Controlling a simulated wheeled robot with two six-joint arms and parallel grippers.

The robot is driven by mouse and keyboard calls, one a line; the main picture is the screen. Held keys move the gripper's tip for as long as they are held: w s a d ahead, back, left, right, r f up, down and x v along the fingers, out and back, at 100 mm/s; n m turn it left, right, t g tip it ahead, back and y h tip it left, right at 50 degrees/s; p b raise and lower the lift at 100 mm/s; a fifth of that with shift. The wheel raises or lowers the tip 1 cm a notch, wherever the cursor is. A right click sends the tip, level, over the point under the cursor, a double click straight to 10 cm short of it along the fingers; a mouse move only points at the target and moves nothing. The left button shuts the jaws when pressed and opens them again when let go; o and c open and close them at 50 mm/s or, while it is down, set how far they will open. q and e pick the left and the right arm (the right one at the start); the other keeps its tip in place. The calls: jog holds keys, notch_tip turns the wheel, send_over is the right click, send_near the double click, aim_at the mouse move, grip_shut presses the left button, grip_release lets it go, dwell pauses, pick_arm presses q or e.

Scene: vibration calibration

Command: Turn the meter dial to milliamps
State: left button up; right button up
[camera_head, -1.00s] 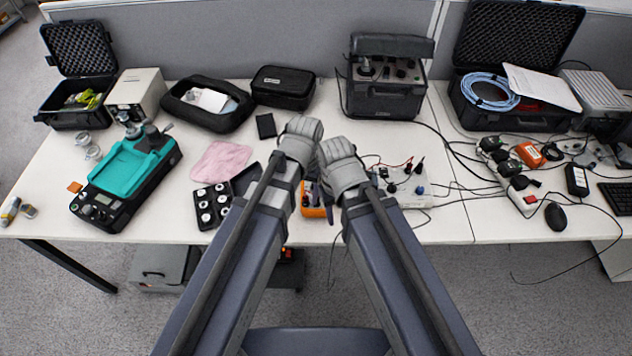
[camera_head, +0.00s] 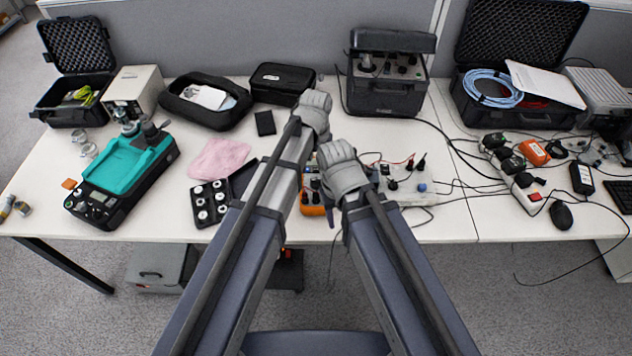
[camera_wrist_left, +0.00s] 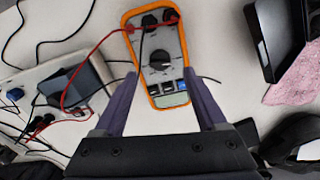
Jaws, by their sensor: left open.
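The meter is a grey multimeter with an orange rim. In the head view its orange edge (camera_head: 313,209) shows between my arms, mostly hidden. In the left wrist view the meter (camera_wrist_left: 172,38) lies on the table with its round dial (camera_wrist_left: 159,60) in plain sight, along with blue and dark buttons, a small display and plugged-in leads. My left gripper (camera_wrist_left: 159,73) is open and empty, its two fingers apart over the display end of the meter. I cannot tell whether they touch it. My right wrist (camera_head: 342,170) shows in the head view, but its jaws are hidden.
Red and black leads run from the meter to a white board (camera_wrist_left: 50,95). A pink cloth (camera_head: 219,158) and a black tray of round parts (camera_head: 210,203) lie left of my arms. A dark instrument case (camera_head: 388,75) stands behind. White table shows around the meter.

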aim_at(316, 181)
pick_arm(q)
notch_tip(316, 181, down, 6)
jog(key=b, duration=0.5)
jog(key=shift+r, duration=0.1)
grip_shut()
